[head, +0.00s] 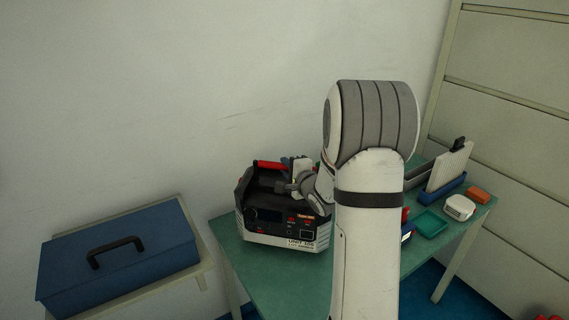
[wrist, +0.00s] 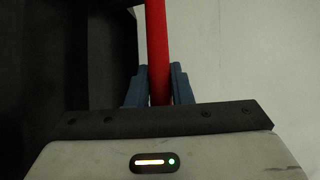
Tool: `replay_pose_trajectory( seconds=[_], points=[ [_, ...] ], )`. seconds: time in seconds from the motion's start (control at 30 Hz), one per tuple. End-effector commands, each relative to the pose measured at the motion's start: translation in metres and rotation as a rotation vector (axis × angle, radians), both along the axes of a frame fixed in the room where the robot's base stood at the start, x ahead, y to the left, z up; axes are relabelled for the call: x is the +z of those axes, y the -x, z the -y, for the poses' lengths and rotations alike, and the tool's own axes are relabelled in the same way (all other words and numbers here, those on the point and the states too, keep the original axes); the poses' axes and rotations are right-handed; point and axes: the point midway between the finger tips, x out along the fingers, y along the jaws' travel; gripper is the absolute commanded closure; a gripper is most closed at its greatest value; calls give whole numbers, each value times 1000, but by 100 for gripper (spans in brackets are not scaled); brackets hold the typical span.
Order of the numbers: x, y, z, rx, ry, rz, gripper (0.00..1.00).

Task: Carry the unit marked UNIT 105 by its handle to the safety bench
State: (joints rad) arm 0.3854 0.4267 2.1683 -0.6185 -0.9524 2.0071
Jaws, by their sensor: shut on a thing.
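The unit marked UNIT 105 (head: 285,218) is a black and pale grey box with a red handle (head: 270,165) on top. Its small front label seems to read UNIT 105. The unit is at the left end of the green-topped bench (head: 262,281); I cannot tell if its base touches the top. My gripper (wrist: 160,78) is shut on the red handle (wrist: 157,35), one blue finger on each side of it in the wrist view. In the head view my arm hides part of the unit's right side and the fingers are hard to make out.
A blue toolbox (head: 120,262) with a black handle sits on a pale stand (head: 186,206) at the left. A green tray (head: 431,223), a white round device (head: 459,207), an orange block (head: 479,194) and a blue holder (head: 447,188) crowd the bench's right end. A wall stands behind.

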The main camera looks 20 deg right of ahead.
Motion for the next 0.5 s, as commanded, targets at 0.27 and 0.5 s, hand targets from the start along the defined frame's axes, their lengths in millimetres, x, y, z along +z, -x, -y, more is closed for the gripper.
replay_pose_trajectory(
  seconds=[0.27,0.5],
  points=[
    [-17,-1,1,0,1,10,100],
    [-30,-1,1,-1,2,15,100]
  ],
)
